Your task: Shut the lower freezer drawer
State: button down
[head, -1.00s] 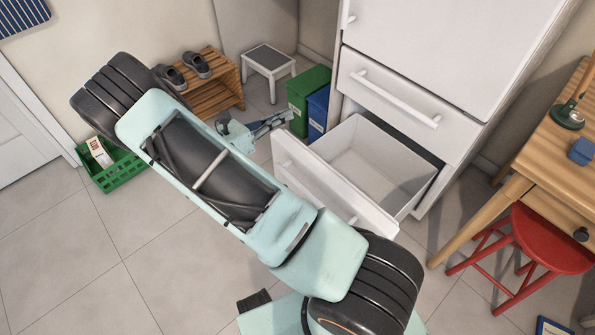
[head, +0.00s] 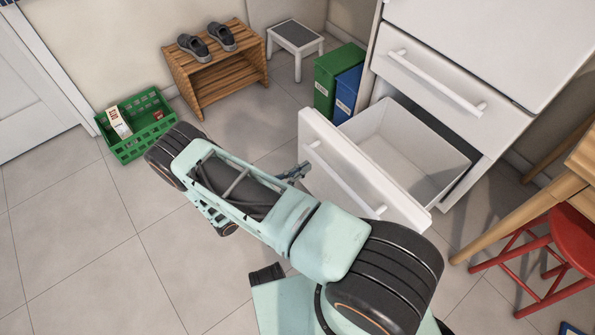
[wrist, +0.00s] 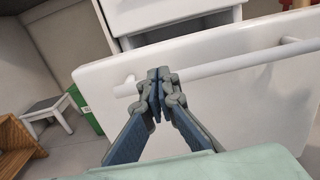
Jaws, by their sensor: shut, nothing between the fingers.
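The lower freezer drawer (head: 348,168) is pulled well out of the white fridge-freezer and looks empty inside. Its front has a white bar handle (head: 345,180). In the wrist view the drawer front (wrist: 225,115) fills much of the picture, with the handle (wrist: 215,68) crossing it. My gripper (wrist: 158,78) is shut and empty, its tips by the left end of the handle. I cannot tell whether it touches. In the head view my gripper (head: 302,168) shows just left of the drawer front, partly hidden by my arm. The upper drawer (head: 440,75) is shut.
Green and blue bins (head: 338,80) stand left of the freezer. A wooden shoe rack (head: 215,75), a small stool (head: 297,38) and a green crate (head: 140,125) are along the wall. A red stool (head: 560,245) and wooden table are at right. Floor before the drawer is clear.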

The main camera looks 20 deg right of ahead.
aim_at(334, 149)
jog(key=b+x, duration=0.1)
jog(key=x, duration=0.8)
jog(key=shift+d, duration=0.15)
jog(key=shift+w+d, duration=0.1)
jog(key=shift+d, duration=0.05)
